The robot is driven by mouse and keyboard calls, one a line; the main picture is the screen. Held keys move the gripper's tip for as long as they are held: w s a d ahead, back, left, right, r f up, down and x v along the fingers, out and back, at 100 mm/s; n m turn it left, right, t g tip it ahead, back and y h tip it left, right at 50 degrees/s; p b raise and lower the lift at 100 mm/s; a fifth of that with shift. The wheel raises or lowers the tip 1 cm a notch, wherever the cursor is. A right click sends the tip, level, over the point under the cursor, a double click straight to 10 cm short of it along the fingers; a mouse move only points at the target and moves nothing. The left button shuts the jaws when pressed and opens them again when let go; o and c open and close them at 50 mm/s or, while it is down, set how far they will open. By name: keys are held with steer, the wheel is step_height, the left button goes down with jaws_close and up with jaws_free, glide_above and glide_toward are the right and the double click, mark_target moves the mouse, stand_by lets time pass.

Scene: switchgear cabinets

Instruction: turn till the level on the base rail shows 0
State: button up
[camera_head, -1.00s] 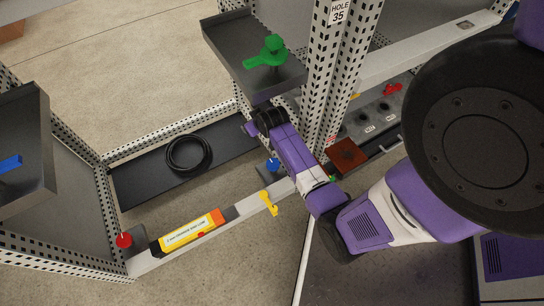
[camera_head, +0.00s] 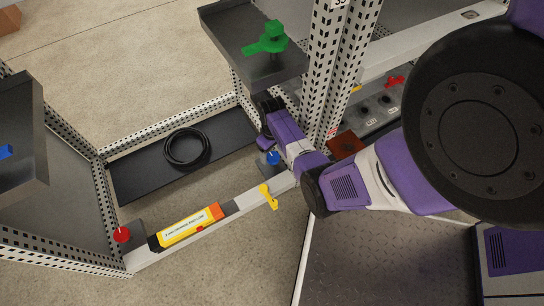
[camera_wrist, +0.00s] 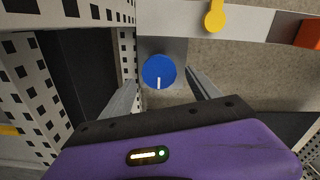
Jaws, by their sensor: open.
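The level (camera_head: 190,228) is a yellow box with a white label and orange and black ends, lying along the pale base rail (camera_head: 240,207); its reading is too small to make out. A round blue knob (camera_head: 272,157) sits by the rail, close to my gripper (camera_head: 266,140). In the wrist view the blue knob (camera_wrist: 159,66) has a white mark pointing down toward my gripper. My open gripper (camera_wrist: 162,92) has one finger on each side below the knob, with nothing held. A red knob (camera_head: 122,235) stands at the rail's left end. A yellow lever (camera_head: 268,197) hangs on the rail.
A grey tray with a green handle (camera_head: 270,40) stands above my wrist, beside perforated posts (camera_head: 335,70). A black cable coil (camera_head: 187,148) lies on a dark plate. A red-brown block (camera_head: 345,145) and a socket panel are at right.

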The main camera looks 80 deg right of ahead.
steer(key=shift+f, duration=0.95)
steer(key=shift+c, duration=0.4)
steer(key=c, duration=1.3)
